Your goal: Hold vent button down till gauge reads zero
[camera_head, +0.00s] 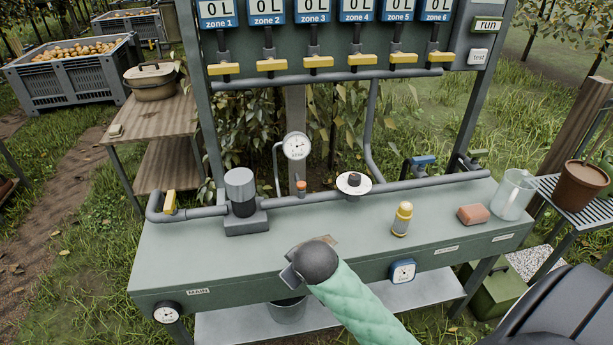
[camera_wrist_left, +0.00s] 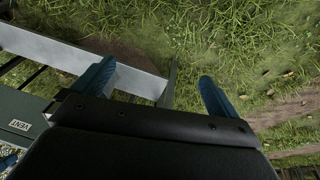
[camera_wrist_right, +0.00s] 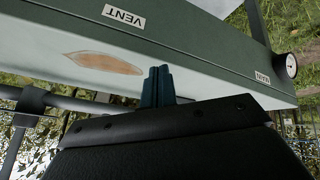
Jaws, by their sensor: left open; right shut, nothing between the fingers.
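A round white gauge (camera_head: 296,145) stands above the bench pipe; its needle reading is too small to tell. Below it a short orange-topped post (camera_head: 301,187) rises from the pipe, and a dark knob on a white disc (camera_head: 354,182) sits to its right. I cannot tell which is the vent button. My right gripper (camera_wrist_right: 160,75) is shut and empty over the front of the bench, near a brown patch, apart from the pipe fittings; its wrist hides much of it in the head view. My left gripper (camera_wrist_left: 155,75) is open and empty, with grass and a shelf beyond.
The green bench (camera_head: 240,265) holds a grey-capped cylinder (camera_head: 240,190), yellow bottle (camera_head: 402,217), red block (camera_head: 473,214) and clear jug (camera_head: 513,194). A blue-framed dial (camera_head: 402,271) and another round dial (camera_head: 167,313) are on its front. A VENT label (camera_wrist_right: 123,18) shows on the front edge.

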